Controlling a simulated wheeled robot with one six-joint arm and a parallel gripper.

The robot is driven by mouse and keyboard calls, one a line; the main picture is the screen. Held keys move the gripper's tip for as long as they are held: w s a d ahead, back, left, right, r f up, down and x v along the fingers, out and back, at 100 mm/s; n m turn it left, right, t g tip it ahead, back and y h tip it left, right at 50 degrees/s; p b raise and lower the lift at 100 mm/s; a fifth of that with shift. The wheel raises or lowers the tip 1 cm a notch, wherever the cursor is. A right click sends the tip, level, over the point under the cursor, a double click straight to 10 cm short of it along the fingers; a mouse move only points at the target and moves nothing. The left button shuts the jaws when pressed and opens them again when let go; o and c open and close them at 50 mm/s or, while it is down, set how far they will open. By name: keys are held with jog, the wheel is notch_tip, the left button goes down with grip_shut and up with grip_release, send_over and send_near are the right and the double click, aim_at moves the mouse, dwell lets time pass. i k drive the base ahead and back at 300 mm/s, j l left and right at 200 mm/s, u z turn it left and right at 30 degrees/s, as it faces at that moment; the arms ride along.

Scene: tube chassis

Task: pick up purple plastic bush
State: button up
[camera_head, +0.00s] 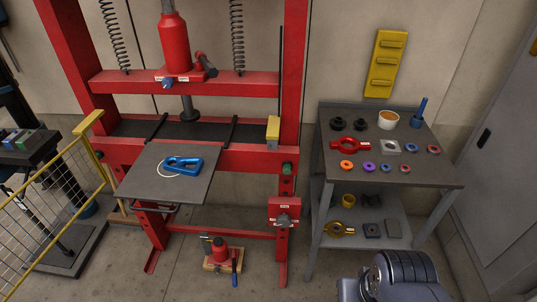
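The purple plastic bush (369,167) is a small purple ring. It lies flat on the top of the grey metal side table (432,178), near the front edge. An orange ring (346,165) lies just left of it and a small blue ring (386,168) just right of it, both apart from it. Nothing covers the bush. My gripper's fingers do not show in this view.
A blue upright tool (419,113) is at the back right. The red press frame (291,90) rises left of the table.

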aim_at(368, 167)
jog(key=i+z, duration=0.2)
jog(key=z, duration=0.15)
jog(key=i+j+z, duration=0.15)
jog(key=z, duration=0.25)
jog(key=i+j+z, duration=0.15)
jog(key=z, duration=0.2)
